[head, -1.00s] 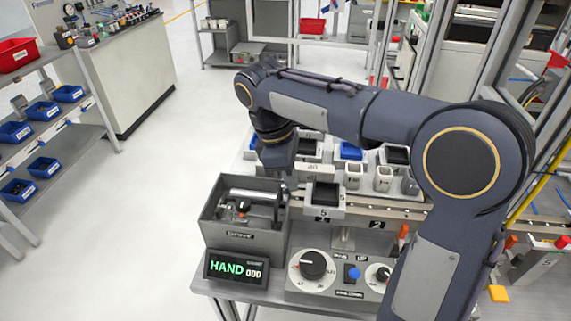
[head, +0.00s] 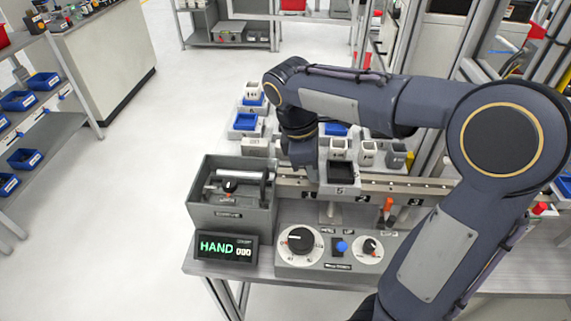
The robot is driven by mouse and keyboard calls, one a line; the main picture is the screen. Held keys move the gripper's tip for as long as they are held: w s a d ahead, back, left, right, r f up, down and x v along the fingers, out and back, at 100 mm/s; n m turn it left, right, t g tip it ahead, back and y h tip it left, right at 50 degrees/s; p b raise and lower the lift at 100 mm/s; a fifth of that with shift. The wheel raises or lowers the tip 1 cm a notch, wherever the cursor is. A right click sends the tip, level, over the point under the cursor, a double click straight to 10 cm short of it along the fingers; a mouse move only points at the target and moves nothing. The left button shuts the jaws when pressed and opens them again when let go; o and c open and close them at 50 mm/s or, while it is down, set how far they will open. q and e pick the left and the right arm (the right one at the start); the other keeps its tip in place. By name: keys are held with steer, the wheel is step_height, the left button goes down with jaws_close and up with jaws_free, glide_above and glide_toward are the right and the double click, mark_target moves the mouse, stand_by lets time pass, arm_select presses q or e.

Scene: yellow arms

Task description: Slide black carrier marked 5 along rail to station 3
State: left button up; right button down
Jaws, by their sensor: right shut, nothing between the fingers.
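The black carrier marked 5 (head: 340,175) sits on the rail (head: 432,186), a dark open-topped block in a light frame with a 5 on its front. A plate marked 3 (head: 415,201) is on the rail's front, to the right of the carrier. My right gripper (head: 304,166) points down beside the carrier's left side, shut and empty. Its fingertips look close to or against that side; I cannot tell whether they touch. My left gripper is out of view.
A grey drive box (head: 208,213) stands left of the rail, with a HAND display (head: 225,248) before it. A dial panel (head: 322,262) lies in front. An orange-handled part (head: 387,208) stands before the rail. Several blocks and carriers stand behind it.

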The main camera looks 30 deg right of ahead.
mark_target(397, 187)
steer(key=s+d, duration=0.3)
steer(key=d, duration=0.2)
steer(key=s+d+p, duration=0.1)
steer(key=s+d, duration=0.2)
steer(key=d, duration=0.2)
steer(key=s+d+p, duration=0.1)
steer(key=s+d, duration=0.2)
steer(key=d, duration=0.2)
steer(key=shift+s+d, duration=0.1)
steer(key=shift+s, duration=0.1)
steer(key=shift+r, duration=0.1)
